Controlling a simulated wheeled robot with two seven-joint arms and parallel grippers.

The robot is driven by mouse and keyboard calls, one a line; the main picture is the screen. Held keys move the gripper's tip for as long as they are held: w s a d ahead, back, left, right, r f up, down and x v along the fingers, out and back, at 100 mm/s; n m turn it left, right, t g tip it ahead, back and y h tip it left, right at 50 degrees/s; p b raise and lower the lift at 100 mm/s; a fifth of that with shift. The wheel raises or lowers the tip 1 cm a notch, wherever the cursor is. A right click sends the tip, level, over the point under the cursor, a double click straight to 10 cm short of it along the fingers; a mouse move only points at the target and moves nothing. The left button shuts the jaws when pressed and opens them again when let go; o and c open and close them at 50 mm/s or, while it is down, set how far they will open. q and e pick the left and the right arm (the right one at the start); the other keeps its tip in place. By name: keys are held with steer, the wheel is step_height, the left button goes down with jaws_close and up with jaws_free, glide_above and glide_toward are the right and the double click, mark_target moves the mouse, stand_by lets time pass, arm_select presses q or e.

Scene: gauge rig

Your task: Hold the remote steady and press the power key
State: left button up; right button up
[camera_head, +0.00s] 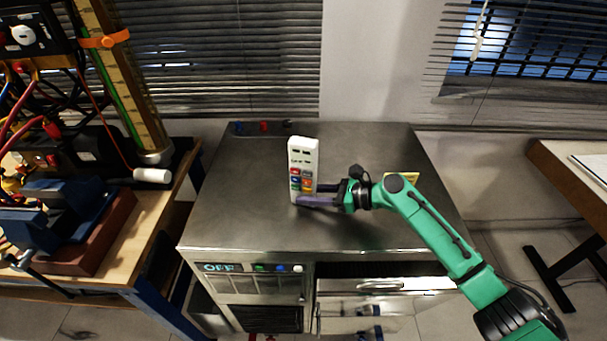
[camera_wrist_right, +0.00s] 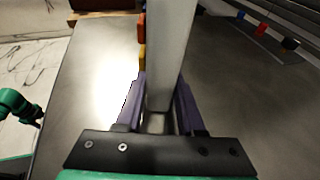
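The remote (camera_head: 303,158) is white with a block of coloured keys and stands upright on the metal cabinet top. I cannot tell which key is the power key. My right gripper (camera_head: 316,195) is at its lower part, one purple finger in front and one behind. In the right wrist view, the remote (camera_wrist_right: 170,50) shows edge-on between the fingers (camera_wrist_right: 160,95), which appear to touch both sides, with red and yellow keys at its left. My left gripper is not seen; a green arm link of mine shows at the left edge of the right wrist view.
The steel cabinet (camera_head: 235,215) has a lit OFF display and an open drawer (camera_head: 385,285). Small coloured blocks (camera_head: 263,127) lie at its back edge. A cluttered bench (camera_head: 160,215) stands left; the cabinet top left of the remote is clear.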

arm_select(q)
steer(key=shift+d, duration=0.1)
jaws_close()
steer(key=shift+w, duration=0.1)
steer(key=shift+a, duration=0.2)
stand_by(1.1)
